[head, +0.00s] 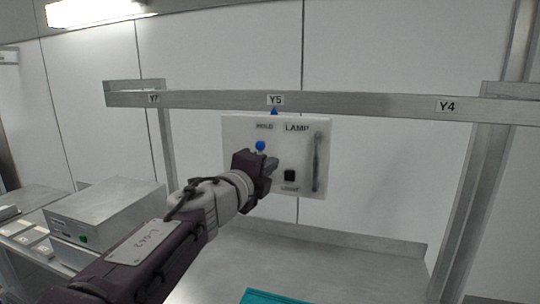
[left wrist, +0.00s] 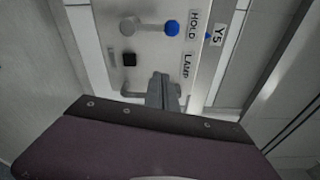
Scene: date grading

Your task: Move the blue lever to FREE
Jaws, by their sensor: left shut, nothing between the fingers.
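The blue lever's round blue knob (head: 260,146) is on the white panel (head: 230,135), just below the HOLD label (head: 264,126). In the left wrist view the blue knob (left wrist: 172,28) sits beside the HOLD label (left wrist: 193,24), and a grey arm joins it to a round silver pivot (left wrist: 128,26). So the lever points at HOLD. No FREE label is readable. My left gripper (head: 272,166) is shut and empty in front of the panel, below and right of the knob, apparently clear of it. It hides the lever's lower part in the head view. My right gripper is out of view.
The panel also bears a black square button (head: 289,176), a LAMP label (head: 297,128) and a vertical bar handle (head: 316,162) at right, close to my fingers. A metal rail (head: 370,102) runs above. A grey box (head: 105,212) stands at left; a teal item (head: 275,297) lies in front.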

